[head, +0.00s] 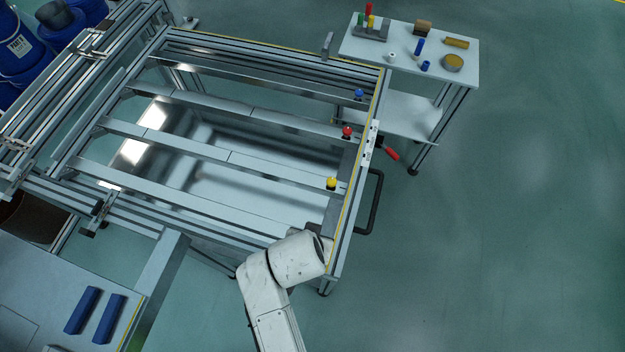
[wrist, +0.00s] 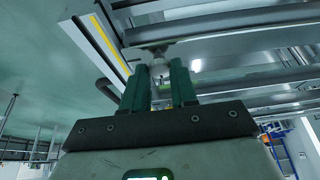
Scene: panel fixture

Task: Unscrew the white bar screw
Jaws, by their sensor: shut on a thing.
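In the wrist view, my gripper (wrist: 159,74) has its two dark green fingers closed on the pale round head of the white bar screw (wrist: 158,67). The screw sits at the underside or end of a metal bar close to the yellow-striped frame rail. How far it is threaded in cannot be seen. In the head view my white arm reaches the near right corner of the panel fixture (head: 225,157) and hides the gripper and this screw. The other bar screws on the right side show as yellow (head: 331,183), red (head: 347,131) and blue (head: 359,93).
A side table (head: 405,40) at the back right holds several coloured pegs and cylinders. A red-handled clamp (head: 390,153) and a black handle (head: 374,205) stick out on the fixture's right side. Blue blocks (head: 82,310) lie at the lower left. The floor at right is clear.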

